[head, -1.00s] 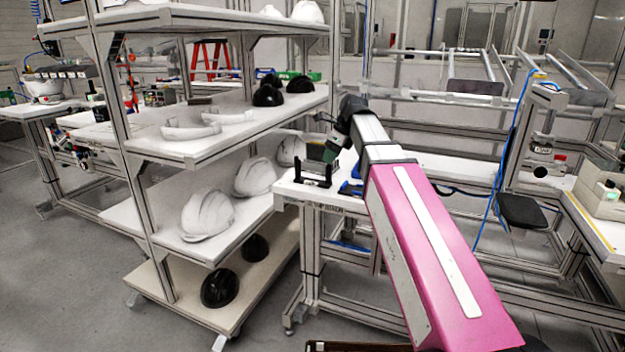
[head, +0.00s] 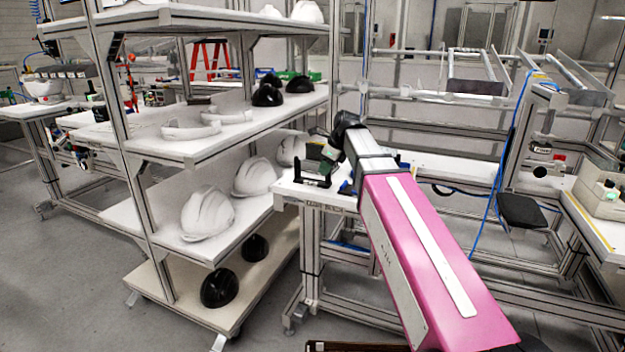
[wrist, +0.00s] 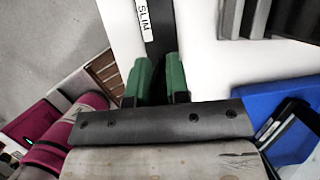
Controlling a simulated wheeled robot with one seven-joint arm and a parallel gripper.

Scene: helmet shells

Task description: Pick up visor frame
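White curved bands, which look like visor frames, lie on the middle shelf of the rack in the head view. The nearer one (head: 190,130) is at the front and another (head: 227,116) lies behind it. My gripper (head: 327,151) is to the right of them, over the corner of the white workbench and close to a black upright holder (head: 313,174). In the wrist view its two green fingers (wrist: 158,80) stand apart, with a black strip (wrist: 158,35) visible between and beyond them. I cannot tell whether they touch it. No white band shows in the wrist view.
The rack's lower shelf (head: 150,222) holds white helmet shells (head: 207,213); black shells (head: 268,95) sit behind the bands. A rack post (head: 135,170) stands in front. A blue item (wrist: 275,115) lies on the bench. Grey floor is open at left.

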